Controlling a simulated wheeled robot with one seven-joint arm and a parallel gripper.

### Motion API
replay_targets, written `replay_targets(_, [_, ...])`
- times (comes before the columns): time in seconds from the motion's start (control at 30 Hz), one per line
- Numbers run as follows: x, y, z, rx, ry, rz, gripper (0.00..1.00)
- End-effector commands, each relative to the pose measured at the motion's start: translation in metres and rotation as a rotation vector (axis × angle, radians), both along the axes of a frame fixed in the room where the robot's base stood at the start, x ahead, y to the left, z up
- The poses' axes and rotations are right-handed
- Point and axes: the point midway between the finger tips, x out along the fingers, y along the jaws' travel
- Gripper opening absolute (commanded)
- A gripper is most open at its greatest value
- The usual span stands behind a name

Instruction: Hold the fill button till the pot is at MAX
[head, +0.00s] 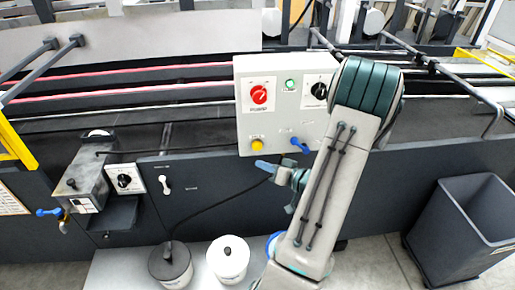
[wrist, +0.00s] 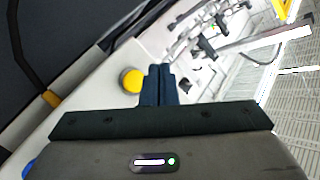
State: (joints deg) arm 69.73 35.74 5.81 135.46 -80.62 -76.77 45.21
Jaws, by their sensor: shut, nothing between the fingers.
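A pale control box (head: 245,95) carries a yellow button (head: 257,144) at its lower left. The label is too small to read, so I cannot confirm it is the fill button. My gripper (head: 264,165) is shut and empty, its blue fingers just below the yellow button in the head view. In the wrist view the shut fingers (wrist: 158,72) are beside the yellow button (wrist: 132,80), apparently not covering it. A grey metal pot (head: 88,181) is mounted at the left, with a small pale window (head: 84,206) on its front. Its level and MAX mark are unreadable.
Lidded tubs (head: 228,257) stand below. A grey bin (head: 466,230) stands at the right. A black cable hangs near my gripper.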

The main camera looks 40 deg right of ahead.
Motion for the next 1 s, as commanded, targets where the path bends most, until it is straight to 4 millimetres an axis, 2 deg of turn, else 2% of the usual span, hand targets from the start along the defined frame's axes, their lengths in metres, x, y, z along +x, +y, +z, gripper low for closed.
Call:
replay_targets(0.2, [0.025,-0.015,0.001,-0.002,-0.001,0.001,0.00])
replay_targets(0.4, [0.038,-0.023,0.000,0.001,-0.001,-0.001,0.00])
replay_targets(1.0, [0.041,-0.025,0.000,0.000,-0.001,-0.001,0.00])
